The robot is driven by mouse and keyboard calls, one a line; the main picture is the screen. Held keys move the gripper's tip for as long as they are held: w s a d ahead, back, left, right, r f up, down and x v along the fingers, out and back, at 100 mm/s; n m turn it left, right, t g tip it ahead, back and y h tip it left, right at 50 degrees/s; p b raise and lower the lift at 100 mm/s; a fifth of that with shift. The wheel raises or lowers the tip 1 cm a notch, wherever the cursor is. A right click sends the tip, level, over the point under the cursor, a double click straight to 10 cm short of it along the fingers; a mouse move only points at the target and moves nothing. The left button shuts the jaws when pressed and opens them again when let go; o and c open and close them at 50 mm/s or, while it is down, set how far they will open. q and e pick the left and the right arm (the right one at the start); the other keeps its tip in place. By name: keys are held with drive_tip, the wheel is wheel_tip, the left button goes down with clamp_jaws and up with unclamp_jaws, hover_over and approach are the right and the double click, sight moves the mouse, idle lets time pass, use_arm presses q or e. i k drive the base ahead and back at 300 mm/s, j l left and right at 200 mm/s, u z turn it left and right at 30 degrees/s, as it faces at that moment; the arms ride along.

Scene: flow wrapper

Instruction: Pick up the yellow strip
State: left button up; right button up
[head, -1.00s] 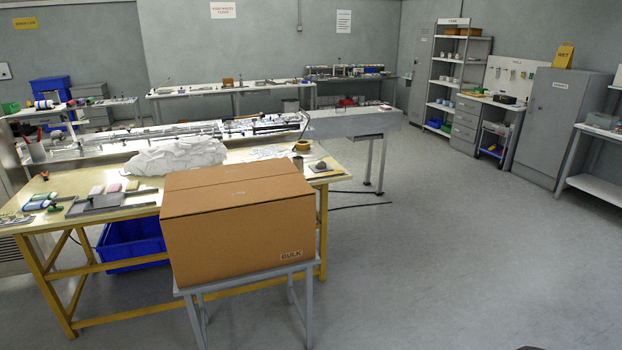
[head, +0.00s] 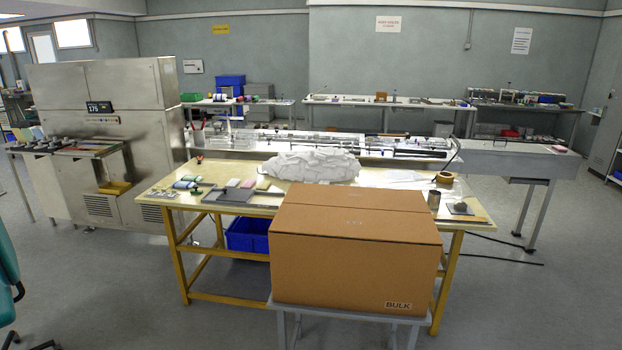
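I cannot make out for sure which thing is the yellow strip. A yellowish piece (head: 115,187) lies low at the front of the steel machine (head: 110,125) on the left. Thin coloured strips, some yellowish, lie on the machine's shelf (head: 88,148). Small pale, pink and cream blocks (head: 248,183) lie by a grey tray (head: 228,195) on the wooden-topped table (head: 165,185). Neither of my grippers is in view.
A large closed cardboard box (head: 355,245) on a grey stand blocks the table's front right. A white crumpled heap (head: 310,166) lies on the table, and a blue bin (head: 248,235) is below. A teal chair (head: 8,265) is at the left edge. Floor at front left is clear.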

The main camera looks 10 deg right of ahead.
sight(469, 219)
drive_tip(key=i+l+u, duration=0.25)
drive_tip(key=l, duration=0.95)
drive_tip(key=i+l+u, duration=0.25)
drive_tip(key=l, duration=0.95)
drive_tip(key=l+u, duration=0.25)
drive_tip(key=l, duration=0.95)
